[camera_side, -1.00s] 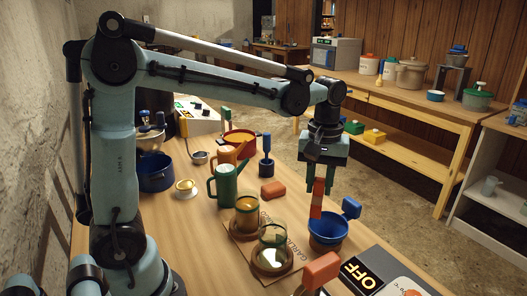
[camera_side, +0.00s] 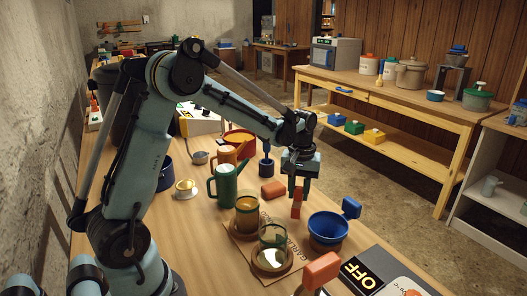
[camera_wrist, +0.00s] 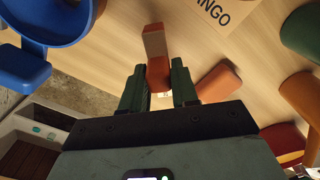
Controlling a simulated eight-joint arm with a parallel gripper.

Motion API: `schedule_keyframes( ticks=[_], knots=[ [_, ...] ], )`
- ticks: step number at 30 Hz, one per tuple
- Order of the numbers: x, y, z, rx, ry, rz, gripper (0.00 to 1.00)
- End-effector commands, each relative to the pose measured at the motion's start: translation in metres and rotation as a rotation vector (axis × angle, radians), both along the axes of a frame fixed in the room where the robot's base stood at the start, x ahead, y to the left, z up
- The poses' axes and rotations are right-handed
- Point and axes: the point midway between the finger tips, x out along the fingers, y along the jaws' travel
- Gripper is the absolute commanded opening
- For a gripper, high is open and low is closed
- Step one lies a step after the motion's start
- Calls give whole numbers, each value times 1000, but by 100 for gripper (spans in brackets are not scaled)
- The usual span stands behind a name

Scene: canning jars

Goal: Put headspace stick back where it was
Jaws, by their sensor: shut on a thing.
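The headspace stick (camera_side: 297,205) is an orange-red bar with a paler end. My gripper (camera_side: 299,188) is shut on its upper part and points down, with the stick hanging roughly upright. In the wrist view the stick (camera_wrist: 155,48) sticks out between the two dark green fingers of my gripper (camera_wrist: 158,82). The stick is just left of the blue funnel-like bowl (camera_side: 328,228), apart from it. I cannot tell whether its lower end touches the table. The spot where it stood before is not clear from these frames.
Two glass jars (camera_side: 247,215) stand on a lettered board on the wooden table (camera_side: 200,250). A green can (camera_side: 225,185), an orange block (camera_side: 273,189) and a blue-handled tool (camera_side: 266,165) are left of my gripper.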

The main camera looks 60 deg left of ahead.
Motion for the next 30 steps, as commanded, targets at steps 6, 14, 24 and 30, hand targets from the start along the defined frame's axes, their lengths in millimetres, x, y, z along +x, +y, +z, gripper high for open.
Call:
schedule_keyframes(
  ticks=[6, 14, 24, 30],
  knots=[
    [0, 0, -10, 0, 0, 0, 0],
    [0, 0, -12, 0, 0, 0, 0],
    [0, 0, -13, 0, 0, 0, 54],
    [0, 0, -10, 0, 0, 0, 54]
  ],
)
